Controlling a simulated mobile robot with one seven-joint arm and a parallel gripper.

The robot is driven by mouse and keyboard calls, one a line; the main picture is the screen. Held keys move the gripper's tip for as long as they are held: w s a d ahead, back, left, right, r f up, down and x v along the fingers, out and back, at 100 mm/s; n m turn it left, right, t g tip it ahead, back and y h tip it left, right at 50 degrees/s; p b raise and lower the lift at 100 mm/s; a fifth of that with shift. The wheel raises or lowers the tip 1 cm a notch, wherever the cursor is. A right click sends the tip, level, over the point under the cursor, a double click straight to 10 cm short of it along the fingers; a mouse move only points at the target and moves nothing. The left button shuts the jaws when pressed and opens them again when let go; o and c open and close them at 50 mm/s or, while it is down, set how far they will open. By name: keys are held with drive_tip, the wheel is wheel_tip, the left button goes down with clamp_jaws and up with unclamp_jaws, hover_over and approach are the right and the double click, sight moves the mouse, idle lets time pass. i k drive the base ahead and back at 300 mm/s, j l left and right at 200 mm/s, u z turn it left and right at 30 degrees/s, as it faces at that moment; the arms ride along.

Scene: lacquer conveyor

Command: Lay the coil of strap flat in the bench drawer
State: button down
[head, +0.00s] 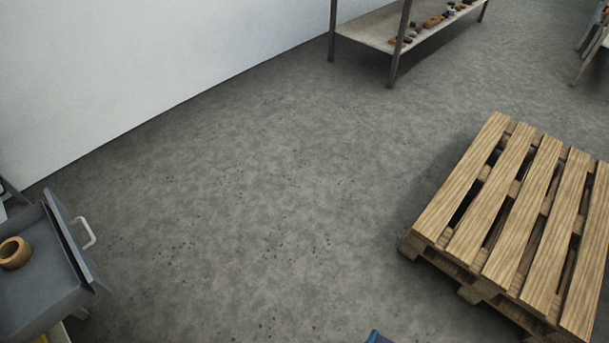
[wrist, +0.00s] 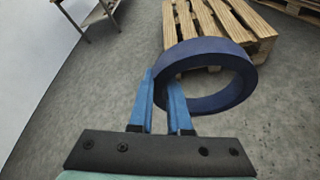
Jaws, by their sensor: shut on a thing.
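The coil of strap (wrist: 215,47) is a dark blue ring in the wrist view. My gripper (wrist: 161,82) is shut on the left part of its band with two blue fingers. The coil is held up in front of the fingers, tilted, with the floor and a pallet behind it. The bench drawer (head: 45,285) is a grey tray at the lower left of the head view, pulled open, with a pale handle (head: 87,232) on its front. A tan ring-shaped thing (head: 15,253) lies inside it. A small blue piece shows at the head view's bottom edge; I cannot tell what it is.
A wooden pallet (head: 520,210) lies on the floor at the right; it also shows in the wrist view (wrist: 205,25). A shelf unit (head: 375,32) with several small items stands at the back by the white wall (head: 150,60). The floor (head: 240,210) between drawer and pallet is clear.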

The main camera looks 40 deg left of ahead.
sight(36, 302)
drive_tip(key=k+j+u, duration=0.1)
drive_tip(key=j, duration=0.3)
drive_tip(key=k+j, duration=0.2)
drive_tip(key=j, duration=0.2)
drive_tip(key=k+j+u, duration=0.15)
drive_tip(key=j, duration=0.3)
drive_tip(key=k+j, duration=0.15)
drive_tip(key=j, duration=0.25)
drive_tip(key=k+j+u, duration=0.15)
drive_tip(key=j, duration=0.3)
drive_tip(key=j+u, duration=0.1)
drive_tip(key=j, duration=0.3)
drive_tip(key=k, duration=0.05)
